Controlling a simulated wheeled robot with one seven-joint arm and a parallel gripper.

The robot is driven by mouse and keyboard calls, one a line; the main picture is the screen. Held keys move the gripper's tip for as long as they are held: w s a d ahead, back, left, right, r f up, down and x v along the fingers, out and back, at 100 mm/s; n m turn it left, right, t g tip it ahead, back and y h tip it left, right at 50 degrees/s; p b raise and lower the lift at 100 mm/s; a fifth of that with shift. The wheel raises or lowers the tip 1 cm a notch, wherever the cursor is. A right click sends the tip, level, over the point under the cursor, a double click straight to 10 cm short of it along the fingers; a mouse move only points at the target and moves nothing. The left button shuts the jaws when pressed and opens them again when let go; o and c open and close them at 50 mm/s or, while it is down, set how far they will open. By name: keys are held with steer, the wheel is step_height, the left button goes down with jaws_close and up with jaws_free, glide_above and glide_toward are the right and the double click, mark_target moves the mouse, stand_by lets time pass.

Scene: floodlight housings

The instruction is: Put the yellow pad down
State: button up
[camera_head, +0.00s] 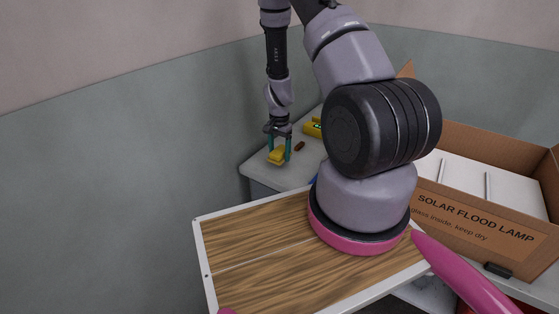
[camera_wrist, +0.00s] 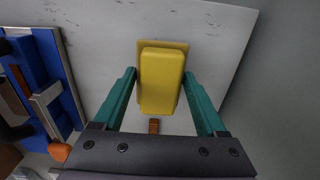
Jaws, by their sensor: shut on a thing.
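The yellow pad (camera_wrist: 161,82) is a small yellow block with a wider flange at its far end, between the two teal fingers of my gripper (camera_wrist: 162,88) in the wrist view. My gripper is shut on it. In the head view my gripper (camera_head: 279,152) points down over the far left corner of the grey-white table (camera_head: 262,174), with the yellow pad (camera_head: 276,157) low between the fingers. I cannot tell whether the pad touches the table top.
A small brown item (camera_head: 300,146) lies just right of the gripper, near a yellow tool (camera_head: 313,128). A blue tray with tools (camera_wrist: 62,75) lies at the left in the wrist view. A cardboard floodlight box (camera_head: 475,215) stands at the right. A wall is close behind the table's left edge.

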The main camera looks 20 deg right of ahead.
mark_target(280, 160)
steer(key=shift+f, duration=1.75)
steer(key=shift+f, duration=0.1)
steer(key=o, duration=1.2)
steer(key=shift+s, duration=0.1)
steer(key=shift+o, duration=0.2)
